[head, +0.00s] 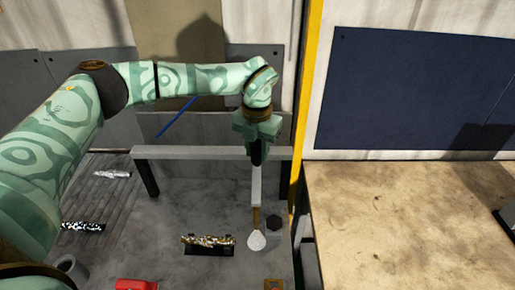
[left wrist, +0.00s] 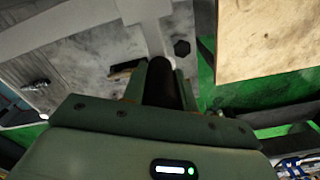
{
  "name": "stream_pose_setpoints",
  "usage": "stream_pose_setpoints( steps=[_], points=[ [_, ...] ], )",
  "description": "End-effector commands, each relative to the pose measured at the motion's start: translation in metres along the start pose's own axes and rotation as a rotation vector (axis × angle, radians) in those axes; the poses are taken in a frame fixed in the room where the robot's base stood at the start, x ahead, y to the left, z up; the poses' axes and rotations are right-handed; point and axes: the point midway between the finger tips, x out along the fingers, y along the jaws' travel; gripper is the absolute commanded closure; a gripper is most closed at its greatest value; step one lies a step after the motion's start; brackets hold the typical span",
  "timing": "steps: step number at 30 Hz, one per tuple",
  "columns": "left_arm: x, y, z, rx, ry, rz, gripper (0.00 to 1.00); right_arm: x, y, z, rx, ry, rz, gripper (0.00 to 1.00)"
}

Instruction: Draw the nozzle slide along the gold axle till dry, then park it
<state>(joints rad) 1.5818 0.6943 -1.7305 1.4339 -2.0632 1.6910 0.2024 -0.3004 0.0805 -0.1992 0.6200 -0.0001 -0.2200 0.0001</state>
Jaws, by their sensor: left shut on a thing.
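My left gripper (head: 257,152) is shut on the nozzle slide (head: 256,186), a pale grey bar below a horizontal grey rail (head: 210,153). The slide sits near the rail's right end. A brass nozzle (head: 256,218) hangs at its lower end, with a whitish, rounded spray-like patch (head: 256,241) under it. The gold axle (head: 208,240), mottled gold and dark, lies on a black holder left of the nozzle; the patch is just past its right end. In the left wrist view the dark fingers (left wrist: 162,85) hide their grip. My right gripper is out of view.
A silver axle (head: 112,174) and a black-and-white one (head: 83,226) lie further left. A dark hexagonal piece (head: 273,222) is just right of the nozzle. A red object (head: 135,284) is at the front. A yellow post (head: 308,90) and wooden table (head: 410,220) stand right.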

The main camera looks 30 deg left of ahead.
Motion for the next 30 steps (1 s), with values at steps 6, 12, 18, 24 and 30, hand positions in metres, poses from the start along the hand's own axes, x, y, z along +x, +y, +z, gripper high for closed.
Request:
stream_pose_setpoints(
  steps=[6,12,18,24,30],
  points=[
    [-0.003,0.023,-0.011,-0.003,0.002,0.000,1.00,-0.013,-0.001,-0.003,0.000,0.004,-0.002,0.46],
    [-0.007,0.071,-0.036,-0.007,0.002,0.001,1.00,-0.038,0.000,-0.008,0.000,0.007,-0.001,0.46],
    [-0.007,0.135,-0.069,-0.010,0.003,0.002,1.00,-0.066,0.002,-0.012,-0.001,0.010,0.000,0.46],
    [-0.006,0.196,-0.100,-0.010,0.003,0.003,1.00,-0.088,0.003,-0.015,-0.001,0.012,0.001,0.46],
    [-0.004,0.243,-0.124,-0.007,0.000,0.003,1.00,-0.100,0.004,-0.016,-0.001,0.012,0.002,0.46]
  ],
)
